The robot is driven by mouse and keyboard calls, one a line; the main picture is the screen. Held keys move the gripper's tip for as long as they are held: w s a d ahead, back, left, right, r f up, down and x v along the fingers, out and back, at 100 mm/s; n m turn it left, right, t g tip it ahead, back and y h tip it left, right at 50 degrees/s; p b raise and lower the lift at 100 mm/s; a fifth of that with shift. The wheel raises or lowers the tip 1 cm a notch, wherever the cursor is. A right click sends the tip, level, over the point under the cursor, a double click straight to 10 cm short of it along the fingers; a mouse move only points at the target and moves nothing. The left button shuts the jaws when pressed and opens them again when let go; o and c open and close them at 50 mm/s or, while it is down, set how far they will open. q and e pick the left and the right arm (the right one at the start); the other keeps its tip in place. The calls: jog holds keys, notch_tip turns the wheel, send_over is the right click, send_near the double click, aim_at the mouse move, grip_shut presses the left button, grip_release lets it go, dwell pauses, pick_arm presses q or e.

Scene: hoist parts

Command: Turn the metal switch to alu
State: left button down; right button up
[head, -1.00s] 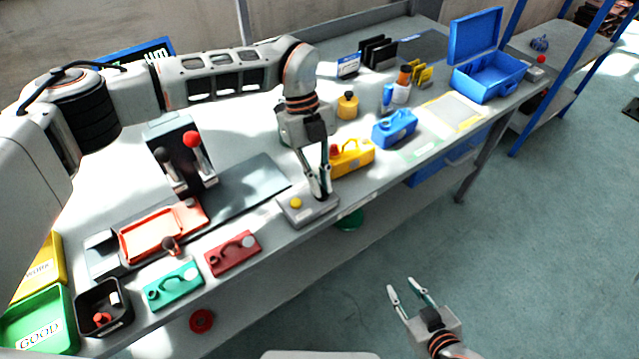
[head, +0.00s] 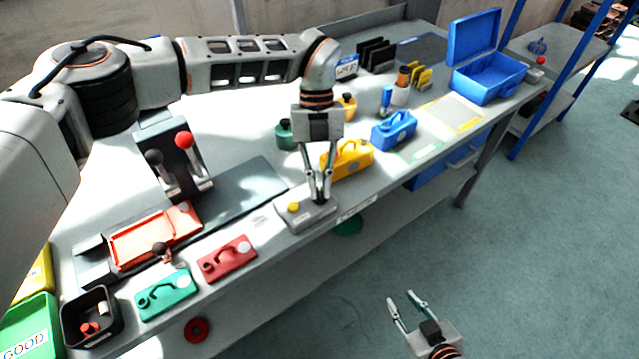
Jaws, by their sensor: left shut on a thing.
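The metal switch is a small grey box (head: 300,219) with a yellow button (head: 293,207) at the front edge of the bench. My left gripper (head: 318,199) points down over the right part of this box, its fingertips close together at the box top. I cannot read the switch's marks or see which way the knob points. My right gripper (head: 408,306) is open and empty, out over the floor in front of the bench.
A yellow case (head: 347,161) and a blue case (head: 394,131) stand right of the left gripper. A red plate (head: 227,259) and a green plate (head: 167,294) lie to the left. A lever unit (head: 176,160) stands behind. The floor at right is clear.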

pick_arm(q)
jog(key=c, duration=2.1)
grip_release()
jog(key=shift+c, duration=0.2)
jog(key=v, duration=1.2)
jog(key=shift+s, duration=0.1)
